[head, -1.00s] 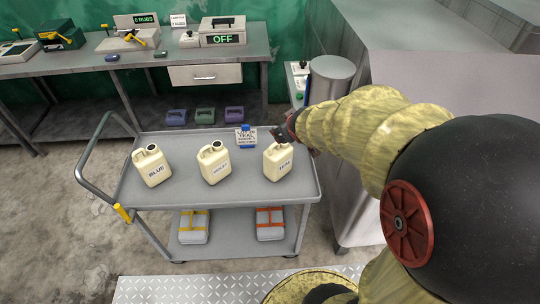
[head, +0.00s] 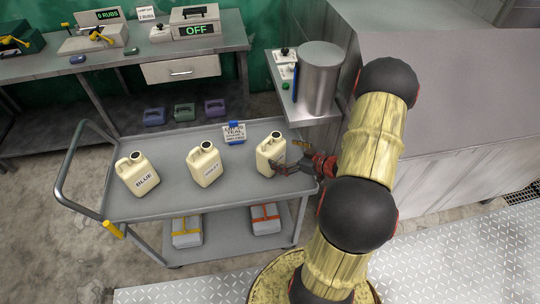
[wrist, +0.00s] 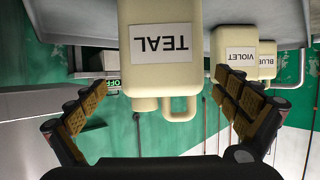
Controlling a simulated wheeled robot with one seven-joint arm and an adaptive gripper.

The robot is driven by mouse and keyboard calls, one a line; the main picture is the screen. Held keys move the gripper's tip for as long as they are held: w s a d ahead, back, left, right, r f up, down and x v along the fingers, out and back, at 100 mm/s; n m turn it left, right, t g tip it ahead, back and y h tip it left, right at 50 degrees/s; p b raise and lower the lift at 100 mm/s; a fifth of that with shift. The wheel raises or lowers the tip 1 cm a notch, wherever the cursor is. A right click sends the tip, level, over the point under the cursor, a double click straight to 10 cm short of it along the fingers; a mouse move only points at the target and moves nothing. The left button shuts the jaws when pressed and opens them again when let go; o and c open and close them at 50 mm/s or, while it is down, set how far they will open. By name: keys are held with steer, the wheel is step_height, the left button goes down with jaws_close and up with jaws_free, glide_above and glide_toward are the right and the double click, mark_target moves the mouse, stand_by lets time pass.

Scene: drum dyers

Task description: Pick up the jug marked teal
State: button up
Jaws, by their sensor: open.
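The cream jug marked teal (head: 268,152) stands upright at the right end of the grey cart's top (head: 225,180). In the wrist view it appears upside down, with its TEAL label (wrist: 160,42) facing me and its neck and handle toward the picture's bottom. My gripper (head: 290,158) is open at the jug's right side, one finger overlapping its front in the head view. In the wrist view the fingers stand apart on either side of the jug (wrist: 160,75).
The jugs marked violet (head: 205,164) and blue (head: 137,174) stand to the left on the cart. A metal cylinder (head: 318,80) stands on a shelf at the right. A workbench (head: 110,70) runs behind.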

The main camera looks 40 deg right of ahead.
mark_target(271, 148)
steer(key=b+x, duration=0.1)
steer(key=x, duration=0.5)
steer(key=shift+w+a+r+b, duration=0.15)
steer(key=shift+r+b, duration=0.05)
steer(key=shift+b, duration=0.1)
steer(key=shift+c, duration=1.2)
steer(key=c, duration=1)
steer(key=shift+r, duration=0.15)
steer(key=shift+c, duration=0.4)
